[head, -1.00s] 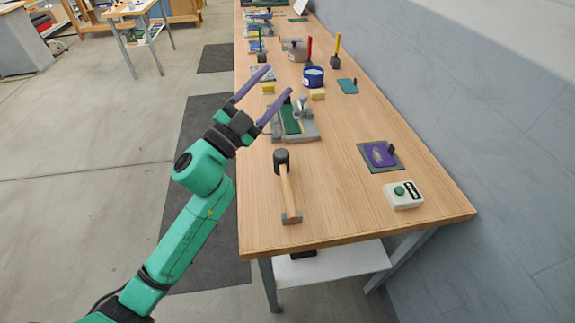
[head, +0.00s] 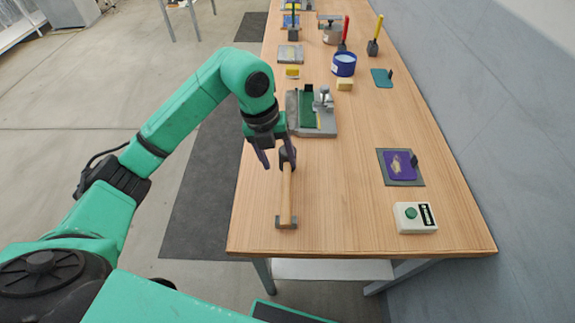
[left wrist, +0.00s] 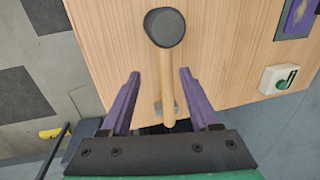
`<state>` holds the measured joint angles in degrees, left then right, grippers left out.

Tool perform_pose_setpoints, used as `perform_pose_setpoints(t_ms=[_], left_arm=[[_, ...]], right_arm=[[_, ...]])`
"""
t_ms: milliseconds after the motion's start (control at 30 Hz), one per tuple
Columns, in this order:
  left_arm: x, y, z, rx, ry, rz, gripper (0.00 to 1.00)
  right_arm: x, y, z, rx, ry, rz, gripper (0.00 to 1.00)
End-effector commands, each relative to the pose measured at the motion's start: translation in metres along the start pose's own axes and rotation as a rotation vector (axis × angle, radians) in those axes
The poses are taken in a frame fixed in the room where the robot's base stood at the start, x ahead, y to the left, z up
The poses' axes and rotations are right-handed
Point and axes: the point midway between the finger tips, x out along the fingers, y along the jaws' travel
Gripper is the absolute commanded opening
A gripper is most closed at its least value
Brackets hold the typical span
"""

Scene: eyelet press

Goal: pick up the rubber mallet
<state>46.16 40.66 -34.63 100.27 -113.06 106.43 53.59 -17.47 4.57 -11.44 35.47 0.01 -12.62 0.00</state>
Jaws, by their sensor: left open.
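The rubber mallet (head: 286,190) is near the left front corner of the wooden bench, its dark head (head: 287,154) away from the front edge and its light wooden handle running toward it. The handle's near end meets a small grey block (head: 286,222). My left gripper (head: 279,163) is open, fingers pointing down near the mallet's head, partly covering it. In the left wrist view, the open purple fingers (left wrist: 160,75) appear either side of the handle (left wrist: 167,75), with the round dark head (left wrist: 164,27) beyond them. No contact shows; the height gap is unclear. My right gripper is not in view.
A grey press with a green strip (head: 312,112) stands just beyond the mallet. A white box with a green button (head: 413,217) and a purple pad (head: 398,165) lie to the right. A blue tub (head: 344,64) is farther back. Bare bench lies right of the mallet.

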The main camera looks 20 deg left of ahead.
Motion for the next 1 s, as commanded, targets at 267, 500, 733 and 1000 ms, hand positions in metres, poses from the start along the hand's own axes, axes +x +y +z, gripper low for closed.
perform_pose_setpoints(t_ms=[267, 500, 733, 1000], left_arm=[[0.038, -0.009, -0.004, 0.001, 0.007, -0.002, 0.62], [0.063, -0.007, -0.002, 0.002, 0.000, -0.002, 0.62], [0.063, -0.007, -0.002, 0.002, -0.001, -0.003, 0.08], [0.062, -0.007, -0.002, 0.002, -0.001, -0.004, 0.00]], right_arm=[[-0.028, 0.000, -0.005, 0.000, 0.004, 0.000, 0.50], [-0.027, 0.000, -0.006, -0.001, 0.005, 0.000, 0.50], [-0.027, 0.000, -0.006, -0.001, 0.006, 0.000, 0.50], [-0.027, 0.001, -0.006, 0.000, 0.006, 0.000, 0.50]])
